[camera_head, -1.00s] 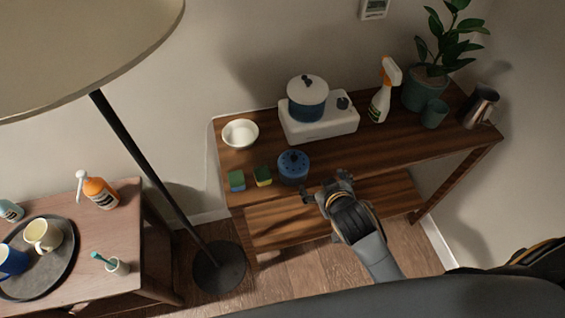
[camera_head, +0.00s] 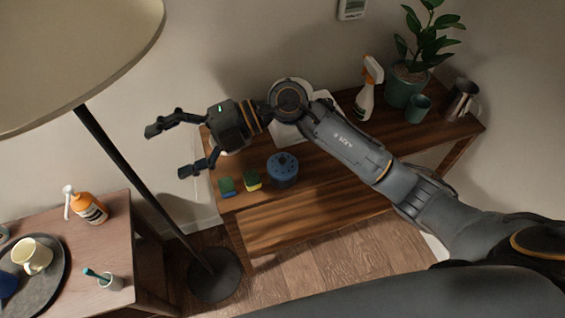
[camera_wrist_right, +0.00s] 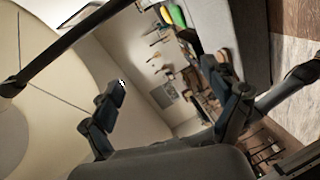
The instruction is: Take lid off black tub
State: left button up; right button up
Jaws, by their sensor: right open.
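I see no tub that is plainly black. A dark blue round tub (camera_head: 283,172) with a dark perforated top stands near the front edge of the wooden shelf unit (camera_head: 330,172). My right gripper (camera_head: 170,151) is open and empty, held high past the left end of the shelf, left of the blue tub. Its spread fingers also show in the right wrist view (camera_wrist_right: 168,80), with only room background between them. My left gripper is not in view.
A green sponge (camera_head: 227,185) and a yellow-green sponge (camera_head: 251,179) lie left of the tub. A spray bottle (camera_head: 368,92), plant pot (camera_head: 402,90), teal cup (camera_head: 417,109) and metal jug (camera_head: 461,99) stand right. The lamp pole (camera_head: 140,190) is close to my gripper.

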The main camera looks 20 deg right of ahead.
jog(key=w+d+f+h, duration=0.2)
jog(key=d+f+h, duration=0.4)
jog(key=f+h, duration=0.1)
jog(key=m+h, duration=0.2)
jog(key=h, duration=0.7)
send_near(283, 160)
jog(key=shift+t, duration=0.3)
jog(key=f+p, duration=0.1)
jog(key=f, duration=0.3)
jog(key=shift+s+d+p, duration=0.1)
jog(key=shift+s+p, duration=0.1)
jog(key=shift+p, duration=0.2)
notch_tip(283, 160, down, 4)
jog(key=shift+f+p, duration=0.1)
jog(key=shift+p, duration=0.85)
jog(key=shift+w+f, duration=0.1)
jog(key=shift+f, duration=0.5)
jog(key=c, duration=1.7)
grip_shut()
